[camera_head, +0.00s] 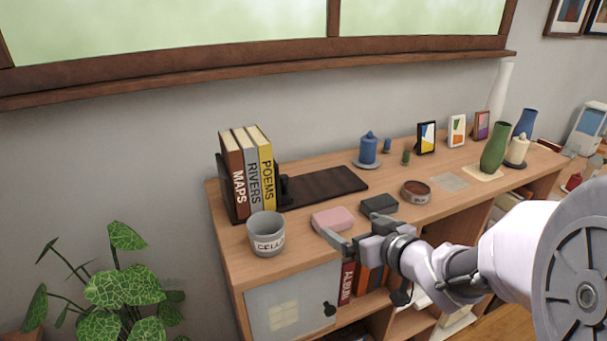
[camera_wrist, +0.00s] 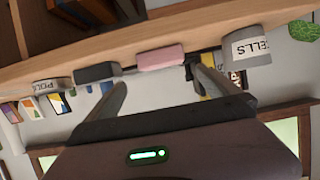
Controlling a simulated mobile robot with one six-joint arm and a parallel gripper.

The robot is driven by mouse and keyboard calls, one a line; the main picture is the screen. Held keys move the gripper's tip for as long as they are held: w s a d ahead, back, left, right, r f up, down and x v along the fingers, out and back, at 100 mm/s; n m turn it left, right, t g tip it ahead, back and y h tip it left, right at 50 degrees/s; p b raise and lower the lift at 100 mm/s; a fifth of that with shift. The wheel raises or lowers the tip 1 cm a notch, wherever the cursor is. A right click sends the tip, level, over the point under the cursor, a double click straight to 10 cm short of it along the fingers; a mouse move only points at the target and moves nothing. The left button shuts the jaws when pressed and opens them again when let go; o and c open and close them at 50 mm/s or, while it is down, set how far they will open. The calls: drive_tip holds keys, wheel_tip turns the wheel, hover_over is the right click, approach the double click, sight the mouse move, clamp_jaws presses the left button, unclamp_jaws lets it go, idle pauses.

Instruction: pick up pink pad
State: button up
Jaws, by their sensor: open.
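The pink pad (camera_head: 332,218) lies flat on the wooden sideboard top near its front edge, between the grey cup and a dark grey pad. It also shows in the wrist view (camera_wrist: 160,57), where the picture is upside down. My gripper (camera_head: 338,244) is at the sideboard's front edge, just in front of the pink pad. In the wrist view my gripper (camera_wrist: 163,82) has its two fingers spread wide with nothing between them. The pink pad appears beyond the fingertips, between them and apart from them.
The grey cup (camera_head: 266,234) stands left of the pink pad, and the dark grey pad (camera_head: 379,205) lies to its right. A brown round bowl (camera_head: 415,191) is farther right. A dark mat (camera_head: 322,187) and upright books (camera_head: 250,170) are behind. Shelves open below the top.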

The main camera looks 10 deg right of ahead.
sight(333, 216)
drive_tip(key=b+x, duration=0.1)
drive_tip(key=x, duration=0.4)
drive_tip(key=b+x, duration=0.1)
drive_tip(key=x, duration=0.4)
drive_tip(key=shift+s+a+f+b, duration=0.15)
drive_tip(key=shift+s+f+b, duration=0.1)
drive_tip(key=shift+b, duration=0.1)
drive_tip(key=shift+r, duration=0.15)
drive_tip(key=c, duration=1.3)
drive_tip(key=shift+o, duration=0.2)
drive_tip(key=shift+r, duration=0.1)
drive_tip(key=shift+r+p, duration=0.3)
drive_tip(key=shift+p, duration=0.05)
drive_tip(key=r, duration=0.1)
drive_tip(key=r+p, duration=0.2)
drive_tip(key=shift+s+d+r, duration=0.1)
drive_tip(key=shift+s+d, duration=0.05)
drive_tip(key=shift+d, duration=0.15)
drive_tip(key=s+d+p, duration=0.2)
drive_tip(key=s+d, duration=0.1)
drive_tip(key=d, duration=0.3)
drive_tip(key=s+d+p, duration=0.1)
drive_tip(key=s+d, duration=0.3)
drive_tip(key=d, duration=0.3)
drive_tip(key=shift+d+r+p, duration=0.35)
drive_tip(key=shift+r+p, duration=0.05)
drive_tip(key=shift+r, duration=0.05)
